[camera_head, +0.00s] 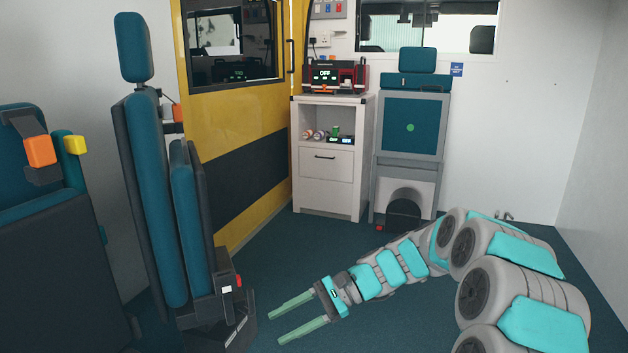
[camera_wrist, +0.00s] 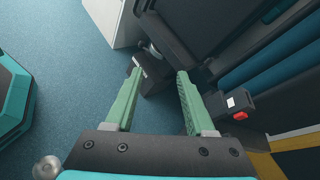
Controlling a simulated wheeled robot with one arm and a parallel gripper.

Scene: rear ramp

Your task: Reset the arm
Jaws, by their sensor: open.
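My gripper (camera_head: 291,316) is open and empty in the head view. Its two pale green fingers point left, toward the base of the folded teal seat (camera_head: 170,200). My arm stretches low over the floor from the right. In the wrist view my gripper (camera_wrist: 157,85) shows both fingers apart with nothing between them. Dark seat parts (camera_wrist: 200,30) lie beyond the fingertips there; I cannot tell whether anything touches.
A second seat (camera_head: 50,240) stands at the far left. A white cabinet (camera_head: 328,185) bears a red and black device (camera_head: 335,77). Beside it is a rear teal seat (camera_head: 410,125). The blue floor (camera_head: 310,245) between cabinet and arm is clear. A white wall (camera_head: 545,110) bounds the right.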

